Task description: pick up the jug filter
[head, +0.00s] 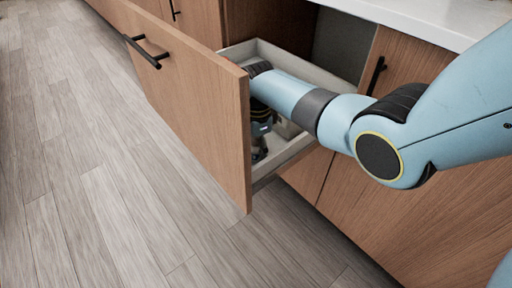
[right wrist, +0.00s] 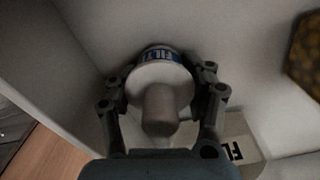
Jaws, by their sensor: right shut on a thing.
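The jug filter (right wrist: 160,85) shows in the right wrist view as a white round piece with a blue label reading "FILT" and a greyish knob facing the camera. My right gripper (right wrist: 160,72) has its two fingers closed on either side of it. In the head view my right arm reaches down into the open drawer (head: 312,62), and the right gripper (head: 260,150) is low inside it, partly hidden by the drawer front. The filter itself is hard to make out there. My left gripper is not in view.
A pale box (right wrist: 240,140) with dark letters lies beside the filter in the drawer. A brown-yellow patterned thing (right wrist: 305,55) is at the right of the wrist view. The wooden drawer front (head: 195,95) and white countertop (head: 425,18) border the arm. The floor is clear.

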